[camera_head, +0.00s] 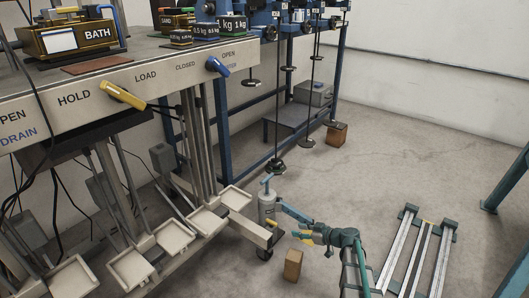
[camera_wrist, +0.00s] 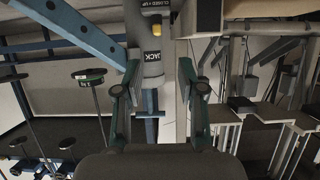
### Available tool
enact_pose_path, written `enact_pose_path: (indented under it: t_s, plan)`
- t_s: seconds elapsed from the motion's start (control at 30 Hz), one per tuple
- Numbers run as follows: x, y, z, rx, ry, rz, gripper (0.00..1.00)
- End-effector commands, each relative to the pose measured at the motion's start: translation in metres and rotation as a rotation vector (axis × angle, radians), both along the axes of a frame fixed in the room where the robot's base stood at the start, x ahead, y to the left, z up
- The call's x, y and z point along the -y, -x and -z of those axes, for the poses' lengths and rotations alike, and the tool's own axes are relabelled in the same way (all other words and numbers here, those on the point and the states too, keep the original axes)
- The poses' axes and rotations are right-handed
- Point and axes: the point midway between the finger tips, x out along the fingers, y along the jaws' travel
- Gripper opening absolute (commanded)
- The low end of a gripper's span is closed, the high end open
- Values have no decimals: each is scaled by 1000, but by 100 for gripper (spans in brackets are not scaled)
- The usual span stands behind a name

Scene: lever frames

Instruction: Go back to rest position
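My gripper (camera_head: 303,232) is low over the floor at the lower middle of the head view, just right of the grey jack (camera_head: 267,207). The jack is a cylinder with a blue T-shaped top, and a blue bar runs from it toward my gripper. In the wrist view my gripper (camera_wrist: 160,76) has its two fingers apart, with nothing held between them. The jack (camera_wrist: 152,68), with its "JACK" label, shows beyond and between the fingertips; I cannot tell whether they touch it.
A lever bench (camera_head: 150,78) with a yellow handle (camera_head: 122,96) and a blue handle (camera_head: 217,66) stands at left, with pale trays (camera_head: 174,237) below. A wooden block (camera_head: 292,265) stands beside my arm. Floor rails (camera_head: 418,255) lie at right.

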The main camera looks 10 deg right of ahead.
Motion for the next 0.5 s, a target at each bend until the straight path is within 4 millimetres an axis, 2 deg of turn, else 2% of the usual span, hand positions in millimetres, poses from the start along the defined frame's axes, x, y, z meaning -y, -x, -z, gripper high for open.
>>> enact_pose_path:
  t_s: [0.17,0.27,0.5]
  plan:
    - [-24,26,-10,-121,-16,-18,40]
    - [-44,51,-14,-241,-25,-30,40]
    - [-87,127,-21,-566,-16,-34,40]
